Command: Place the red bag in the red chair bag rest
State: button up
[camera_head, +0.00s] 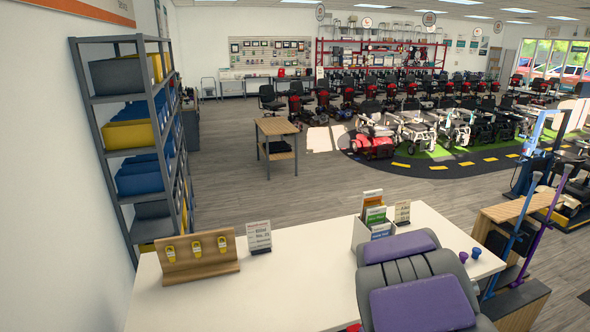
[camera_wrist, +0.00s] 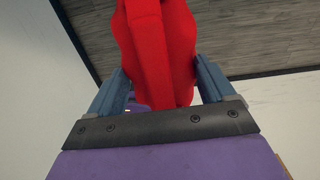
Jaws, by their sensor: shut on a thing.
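My gripper (camera_wrist: 158,85) shows in the wrist view, with one blue-grey finger on each side of the red bag (camera_wrist: 157,40). It is shut on the bag, which fills the upper middle of that view. In the head view my grey and purple arm is at the bottom, hiding the fingers. A small red patch beside the arm at the bottom edge may be part of the bag. A red scooter with a seat (camera_head: 375,146) stands on the far mat, among several red and white scooters. I cannot make out a bag rest.
A white counter (camera_head: 290,277) lies below, with a wooden key board (camera_head: 197,257), a brochure holder (camera_head: 372,220) and small signs. A shelf with bins (camera_head: 138,135) stands left. A wooden table (camera_head: 276,127) stands beyond. The grey floor (camera_head: 270,195) between is clear.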

jog(key=shift+w+a+f+n+b, duration=0.15)
jog(key=shift+w+f+n+b, duration=0.25)
jog(key=shift+n, duration=0.2)
jog(key=w+a+f+n+b, duration=0.1)
jog(key=w+f+n+b, duration=0.2)
jog(key=n, duration=0.7)
jog(key=w+a+f+n+b, duration=0.2)
jog(key=w+f+n+b, duration=0.1)
jog(key=f+n+b, duration=0.4)
jog(key=w+a+f+n+b, duration=0.1)
jog(key=w+f+n+b, duration=0.2)
jog(key=n, duration=1.1)
jog(key=f+b, duration=0.1)
jog(key=b, duration=0.2)
jog(key=shift+a+f, duration=0.4)
jog(key=shift+d, duration=0.1)
